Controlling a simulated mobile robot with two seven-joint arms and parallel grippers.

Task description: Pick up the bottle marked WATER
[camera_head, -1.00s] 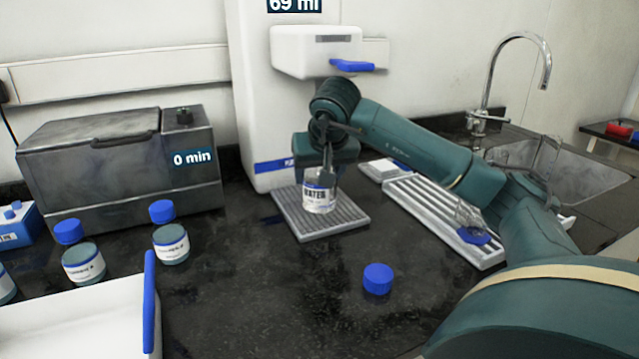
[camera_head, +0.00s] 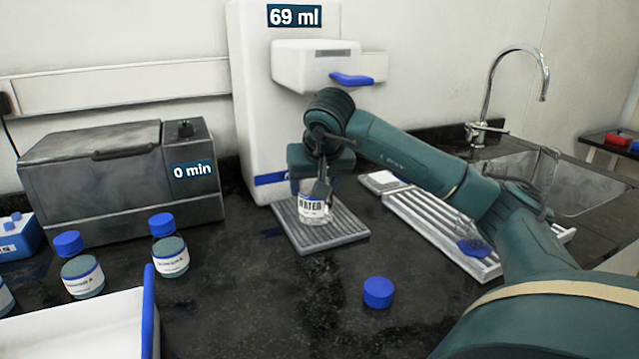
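The bottle marked WATER (camera_head: 311,208) stands upright on the grey ribbed tray (camera_head: 346,231) under the white dispenser. It is clear, with a white label and no cap in view. My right gripper (camera_head: 318,192) points down at the bottle from above, one finger overlapping its upper right part. The other finger is hard to make out, so I cannot tell whether the gripper is closed on the bottle. My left gripper is not in view.
The dispenser (camera_head: 255,110) reads 69 ml. A blue cap (camera_head: 378,292) lies on the dark counter in front. Two capped bottles (camera_head: 83,278) (camera_head: 170,257) stand at left by a grey water bath (camera_head: 90,195). A white drying rack (camera_head: 425,222) and sink (camera_head: 580,185) are at right.

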